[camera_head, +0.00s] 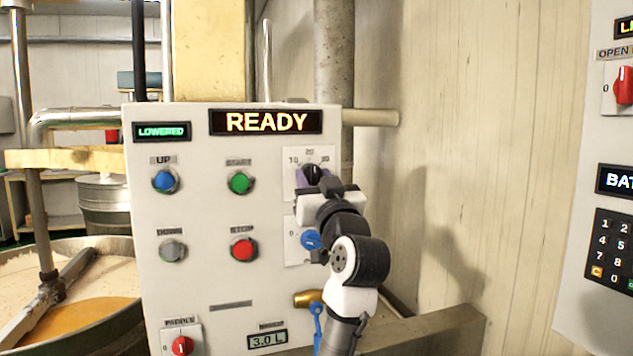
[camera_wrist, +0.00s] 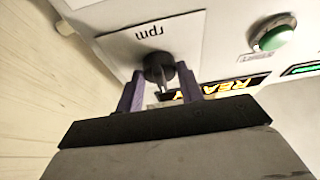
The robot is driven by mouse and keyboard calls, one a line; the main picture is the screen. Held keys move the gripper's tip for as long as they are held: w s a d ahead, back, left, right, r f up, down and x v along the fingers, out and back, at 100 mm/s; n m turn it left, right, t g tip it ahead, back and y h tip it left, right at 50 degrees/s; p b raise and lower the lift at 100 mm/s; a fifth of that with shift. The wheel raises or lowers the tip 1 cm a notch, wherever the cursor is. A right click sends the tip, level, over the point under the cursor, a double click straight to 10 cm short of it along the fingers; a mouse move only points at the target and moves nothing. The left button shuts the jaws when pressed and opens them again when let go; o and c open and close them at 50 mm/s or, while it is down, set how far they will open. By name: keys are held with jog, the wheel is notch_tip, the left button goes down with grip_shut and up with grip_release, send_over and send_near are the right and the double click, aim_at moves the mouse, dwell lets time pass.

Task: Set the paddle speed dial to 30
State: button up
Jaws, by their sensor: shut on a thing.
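The paddle speed dial (camera_head: 312,169) is a black knob on a white plate marked 10, 20 and 30, at the upper right of the white control panel (camera_head: 210,285). In the wrist view the black knob (camera_wrist: 158,66) sits below an upside-down "rpm" label. My gripper (camera_head: 314,180) reaches up to the dial from below right. Its purple fingers (camera_wrist: 161,92) are on either side of the knob, shut on it. The gripper hides the lower part of the dial, and I cannot tell which number its pointer is at.
The panel carries a READY display (camera_head: 265,122), a LOWERED display (camera_head: 161,131), a green start button (camera_head: 240,182), a red stop button (camera_head: 244,249) and a blue up button (camera_head: 165,180). A kettle (camera_head: 100,290) stands at left. A second panel (camera_head: 575,275) is at right.

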jog(key=m+h, duration=0.1)
jog(key=m, duration=0.1)
jog(key=m+h+p, duration=0.1)
jog(key=m, duration=0.1)
jog(key=m+h, duration=0.1)
jog(key=m, duration=0.1)
jog(key=shift+a+r+m+t+h+p, duration=0.15)
jog(key=shift+a+m+t+h+p, duration=0.15)
jog(key=shift+m, duration=0.1)
jog(key=m+h+p, duration=0.1)
jog(key=m, duration=0.2)
jog(key=m+g+h+p, duration=0.1)
jog(key=m+h, duration=0.1)
jog(key=m, duration=0.2)
jog(key=shift+s, duration=0.1)
jog(key=shift+m, duration=0.3)
jog(key=o, duration=1)
jog(key=b+v, duration=0.4)
jog(key=v, duration=0.9)
jog(key=shift+s, duration=0.4)
jog(key=shift+a, duration=0.15)
